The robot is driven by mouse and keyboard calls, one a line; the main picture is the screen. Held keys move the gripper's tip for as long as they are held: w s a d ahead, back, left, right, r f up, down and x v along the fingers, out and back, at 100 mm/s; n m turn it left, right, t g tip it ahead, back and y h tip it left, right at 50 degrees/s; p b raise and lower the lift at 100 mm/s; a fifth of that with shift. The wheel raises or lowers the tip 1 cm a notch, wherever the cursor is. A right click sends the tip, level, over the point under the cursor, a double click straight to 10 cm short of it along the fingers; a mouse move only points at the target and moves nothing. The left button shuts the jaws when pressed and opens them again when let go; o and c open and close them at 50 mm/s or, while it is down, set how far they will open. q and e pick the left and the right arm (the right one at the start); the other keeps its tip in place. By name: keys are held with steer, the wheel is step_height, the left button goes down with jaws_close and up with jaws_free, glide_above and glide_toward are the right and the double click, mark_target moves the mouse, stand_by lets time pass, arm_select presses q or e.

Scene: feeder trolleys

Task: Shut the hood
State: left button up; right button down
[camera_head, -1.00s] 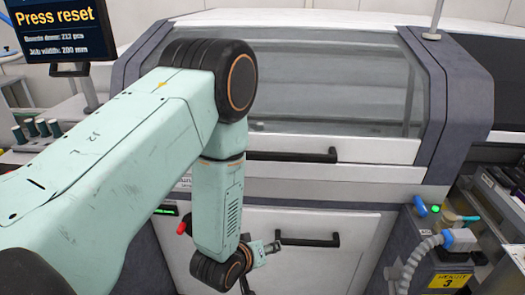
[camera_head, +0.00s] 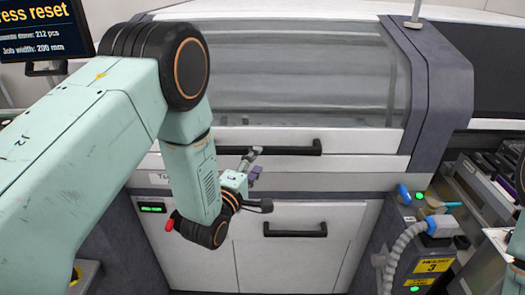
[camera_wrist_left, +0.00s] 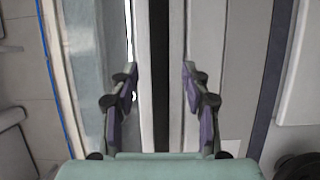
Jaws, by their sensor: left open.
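The machine's hood (camera_head: 290,65) has a grey see-through window and a white lower strip with a black bar handle (camera_head: 290,147). Its lower edge lies close above the white front panel; I cannot tell whether it is fully seated. My left gripper (camera_head: 257,165) is open and empty, in front of the strip just below the handle. In the left wrist view, its two purple-padded fingers (camera_wrist_left: 160,85) stand apart, with a black strip (camera_wrist_left: 160,60), apparently the handle, running between them in the picture. Contact does not show. My right gripper is not visible.
A lower door with its own black handle (camera_head: 295,230) is under the hood. A screen (camera_head: 40,30) stands at the upper left. A feeder unit with a ribbed grey hose (camera_head: 405,245) and a yellow label (camera_head: 433,266) is at the right.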

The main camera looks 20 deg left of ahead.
mark_target(263, 155)
arm_select(q)
steer(key=shift+w+d, duration=0.15)
steer(key=shift+w, duration=1.45)
steer(key=shift+w+d, duration=0.1)
steer(key=shift+w, duration=1.45)
steer(key=shift+a, duration=0.1)
steer(key=shift+s, duration=0.1)
steer(key=shift+c, duration=0.8)
steer(key=c, duration=0.4)
jaws_close()
